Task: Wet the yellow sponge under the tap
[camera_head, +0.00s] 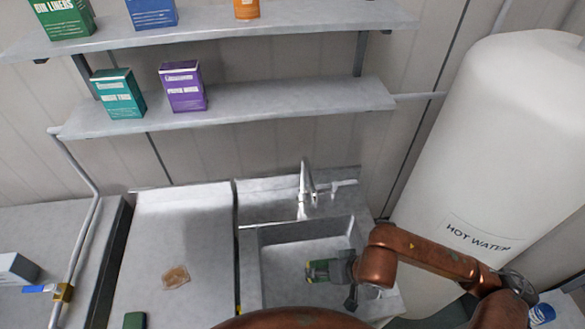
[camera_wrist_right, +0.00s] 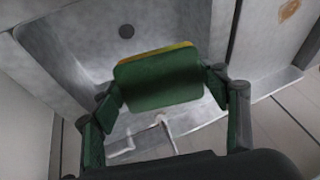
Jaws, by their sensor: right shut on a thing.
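The sponge shows in the right wrist view as a green block with a thin yellow edge (camera_wrist_right: 152,52). My right gripper (camera_wrist_right: 160,92) is shut on it, with a finger at each side. In the head view my right gripper (camera_head: 322,270) is over the sink basin (camera_head: 283,233), in front of the tap and lower in the picture. The metal tap (camera_head: 305,190) stands at the back of the sink; no running water is visible. A pale pipe shape, apparently the tap (camera_wrist_right: 148,137), shows below the sponge in the wrist view. My left gripper is not in view.
A white hot water tank (camera_head: 480,150) stands right of the sink. Shelves (camera_head: 240,112) with boxes hang above. The metal counter (camera_head: 180,225) left of the sink bears a brown stain (camera_head: 176,277) and a dark green block (camera_head: 134,320).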

